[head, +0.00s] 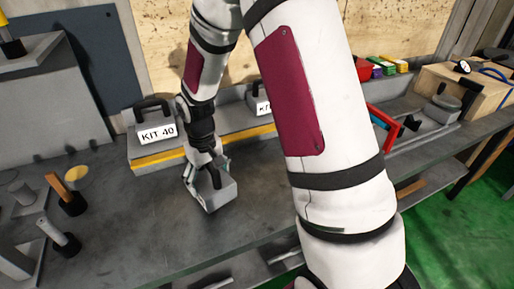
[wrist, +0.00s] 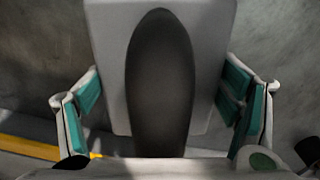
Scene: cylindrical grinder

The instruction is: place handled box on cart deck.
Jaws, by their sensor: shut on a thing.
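The handled box (head: 217,198) is a small grey box on or just above the grey bench top; I cannot tell whether it touches. My gripper (head: 208,176) is over it, shut on it from above. In the wrist view the box (wrist: 104,45) fills the middle, with its dark handle (wrist: 160,80) pointing at the camera. The teal-padded fingers (wrist: 162,102) stand on either side of the box. Two other grey boxes with dark handles stand behind: one labelled KIT 40 (head: 157,134), one partly hidden by my arm (head: 262,106). I cannot make out a cart deck.
The bench (head: 130,210) has clear room left of the box. A yellow-edged strip (head: 160,162) lies behind it. Several upright tools (head: 66,240) stand at the left. A red bracket (head: 392,125) and a wooden crate (head: 450,85) are at the right, with green floor (head: 455,220) beyond the bench.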

